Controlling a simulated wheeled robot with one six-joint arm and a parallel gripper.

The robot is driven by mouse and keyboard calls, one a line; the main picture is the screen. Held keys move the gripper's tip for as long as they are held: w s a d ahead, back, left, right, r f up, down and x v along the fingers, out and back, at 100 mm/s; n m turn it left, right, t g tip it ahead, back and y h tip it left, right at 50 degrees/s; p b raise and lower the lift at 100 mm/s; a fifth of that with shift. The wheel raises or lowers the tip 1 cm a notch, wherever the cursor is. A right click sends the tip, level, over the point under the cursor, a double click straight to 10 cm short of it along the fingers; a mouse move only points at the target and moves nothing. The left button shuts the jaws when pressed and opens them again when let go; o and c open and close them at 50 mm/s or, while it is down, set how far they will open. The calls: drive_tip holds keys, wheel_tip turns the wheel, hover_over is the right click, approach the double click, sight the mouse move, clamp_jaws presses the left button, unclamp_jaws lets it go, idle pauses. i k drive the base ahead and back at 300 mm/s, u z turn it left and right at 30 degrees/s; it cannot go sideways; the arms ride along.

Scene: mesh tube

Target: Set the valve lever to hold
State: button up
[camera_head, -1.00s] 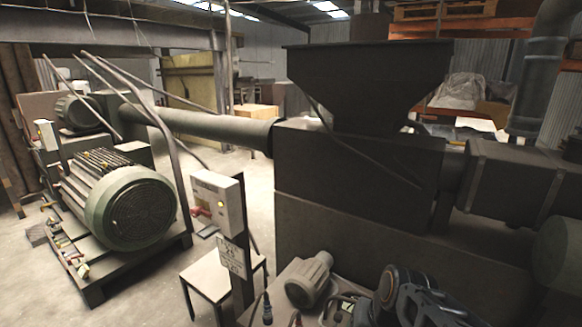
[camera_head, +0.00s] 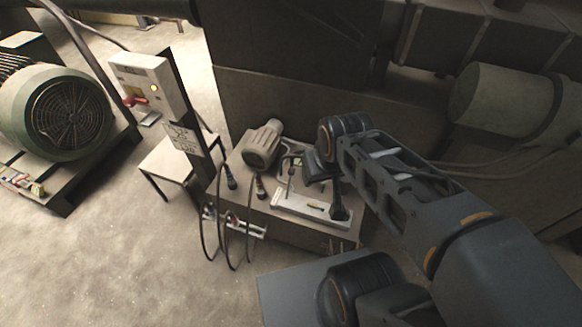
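A pale plate (camera_head: 300,209) with small fittings lies on the bench, with a small yellow mark or part on it. A thin upright dark piece (camera_head: 290,184) stands by the plate's left end and may be the valve lever; it is too small to be sure, and its setting cannot be read. My gripper (camera_head: 339,209) appears as a dark shape over the plate's right end, to the right of that piece. Its fingers are too dark and small to show whether they are open or shut. I cannot tell whether it touches anything.
A grey motor (camera_head: 263,144) sits at the bench's back left. A control box (camera_head: 147,84) with a red handle stands on a post at left. Cables (camera_head: 222,232) hang off the bench front. Large machinery stands behind; the floor (camera_head: 130,255) at left is clear.

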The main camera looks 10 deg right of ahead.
sight(291, 172)
drive_tip(key=z, duration=0.55)
drive_tip(key=k, duration=1.25)
drive_tip(key=u, duration=0.2)
drive_tip(key=i, duration=0.6)
drive_tip(key=u, duration=0.7)
drive_tip(key=i, duration=1.1)
drive_tip(key=z, duration=0.5)
